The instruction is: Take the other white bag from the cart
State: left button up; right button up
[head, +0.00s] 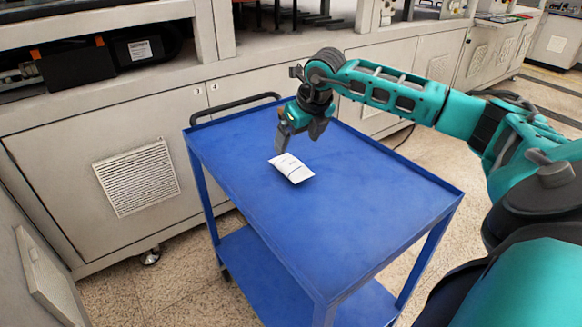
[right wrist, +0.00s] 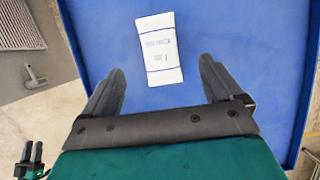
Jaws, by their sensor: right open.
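One white bag (head: 291,168) with small dark print lies flat on the blue cart's (head: 340,215) top, toward its far left part. My right gripper (head: 299,146) is above the cart top at the bag's far side. In the right wrist view the white bag (right wrist: 160,48) lies ahead of the fingertips, roughly centred between their lines. The right gripper (right wrist: 163,75) is open and empty there, with its fingers wide apart. The blue cart top (right wrist: 225,40) surrounds the bag. My left gripper is not seen in the head view.
The cart has a black handle (head: 235,108) at its far left end and a lower blue shelf (head: 250,265). Grey machine cabinets (head: 60,170) stand close behind the cart. The rest of the cart top is clear.

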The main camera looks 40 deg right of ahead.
aim_at(289, 159)
jog(key=x, duration=0.9)
jog(key=shift+w+a+f+b, duration=0.1)
jog(key=shift+w+f+b, duration=0.15)
jog(key=shift+b, duration=0.15)
jog(key=c, duration=1.2)
jog(key=shift+r, duration=0.1)
